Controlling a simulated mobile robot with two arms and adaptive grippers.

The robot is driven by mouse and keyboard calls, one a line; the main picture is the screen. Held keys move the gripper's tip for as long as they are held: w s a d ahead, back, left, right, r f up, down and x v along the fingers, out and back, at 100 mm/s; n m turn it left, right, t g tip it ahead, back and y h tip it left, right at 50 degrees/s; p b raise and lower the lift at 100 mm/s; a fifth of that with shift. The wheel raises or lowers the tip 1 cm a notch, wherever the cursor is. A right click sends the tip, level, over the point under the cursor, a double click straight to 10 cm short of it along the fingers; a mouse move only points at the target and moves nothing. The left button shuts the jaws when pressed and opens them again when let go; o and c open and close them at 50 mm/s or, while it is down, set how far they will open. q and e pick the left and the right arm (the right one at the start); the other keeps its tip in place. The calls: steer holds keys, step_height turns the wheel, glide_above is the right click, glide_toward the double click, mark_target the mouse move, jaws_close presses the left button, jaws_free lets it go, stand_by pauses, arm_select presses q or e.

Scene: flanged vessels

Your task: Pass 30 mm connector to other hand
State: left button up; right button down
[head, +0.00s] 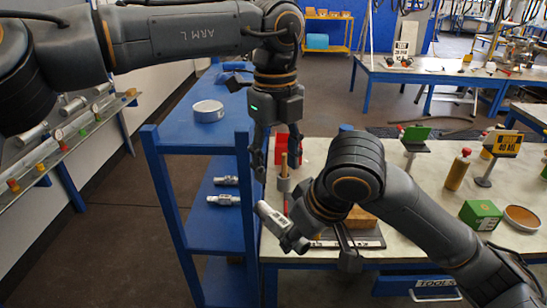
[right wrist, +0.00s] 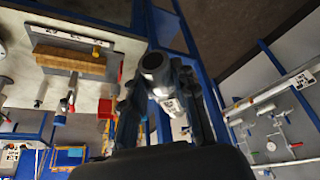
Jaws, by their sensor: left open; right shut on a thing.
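The connector (head: 275,218) is a grey metal cylinder with a white label, tilted, held in front of the blue shelf. My right gripper (head: 300,228) is shut on it, largely hidden behind its own arm in the head view. In the right wrist view the connector (right wrist: 157,75) sits between the two dark fingers of the gripper (right wrist: 158,105), its round dark end facing the camera. My left gripper (head: 277,162) points down, open and empty, above the connector and apart from it.
The blue shelf (head: 192,133) bears a round white container (head: 208,111) on top and similar metal fittings (head: 224,200) lower down.

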mark_target(273, 210)
arm_select(q)
steer(key=f, duration=1.1)
steer(key=shift+a+f, duration=0.35)
steer(key=shift+c, duration=0.2)
steer(key=shift+w+d, duration=0.1)
steer(key=c, duration=1.1)
arm_select(e)
steer(key=shift+a, duration=0.1)
arm_select(q)
steer(key=shift+r, duration=0.1)
jaws_close()
arm_select(e)
steer(key=c, duration=1)
jaws_free()
steer(key=shift+r, duration=0.1)
